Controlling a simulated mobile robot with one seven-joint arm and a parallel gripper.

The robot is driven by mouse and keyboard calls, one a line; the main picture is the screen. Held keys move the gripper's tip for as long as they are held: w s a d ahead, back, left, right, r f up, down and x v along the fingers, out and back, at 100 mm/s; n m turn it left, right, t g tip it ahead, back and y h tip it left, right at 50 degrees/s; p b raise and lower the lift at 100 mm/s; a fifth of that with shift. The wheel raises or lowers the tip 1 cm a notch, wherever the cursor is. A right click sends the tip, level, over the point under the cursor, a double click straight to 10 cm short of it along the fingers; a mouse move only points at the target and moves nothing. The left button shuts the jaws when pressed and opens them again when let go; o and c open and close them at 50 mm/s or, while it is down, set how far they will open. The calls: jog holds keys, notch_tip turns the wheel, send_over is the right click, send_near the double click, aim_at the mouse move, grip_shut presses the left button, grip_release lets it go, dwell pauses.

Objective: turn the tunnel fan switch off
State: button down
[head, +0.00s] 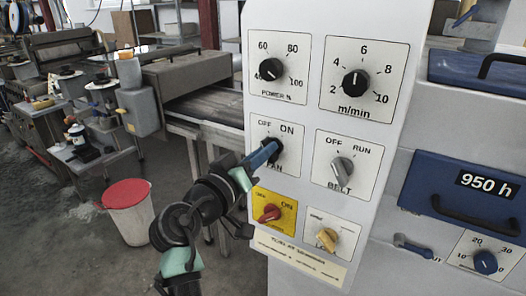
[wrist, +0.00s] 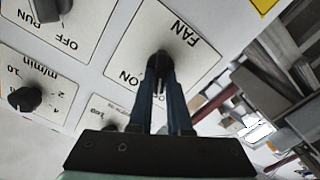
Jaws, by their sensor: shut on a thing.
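The fan switch (head: 277,145) is a black rotary knob on a white plate marked OFF, ON and FAN, on the pale control panel. It also shows in the wrist view (wrist: 159,62), where the plate appears upside down. My gripper (head: 268,152) reaches it from the lower left, and its blue fingers are shut on the knob. In the wrist view the two fingers (wrist: 160,80) close in on either side of the knob.
Close by are the grey belt switch (head: 342,171), a red knob (head: 269,213) on a yellow plate, and a yellow knob (head: 327,238). The power dial (head: 271,69) and speed dial (head: 356,80) sit above. A conveyor (head: 205,105) and a red-lidded bin (head: 129,212) stand left.

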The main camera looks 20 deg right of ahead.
jog(key=shift+f, duration=0.1)
jog(key=c, duration=0.9)
grip_release()
jog(key=shift+o, duration=0.2)
jog(key=shift+s+a, duration=0.1)
jog(key=b+v, duration=0.1)
jog(key=v, duration=1.1)
jog(key=shift+s+a, duration=0.3)
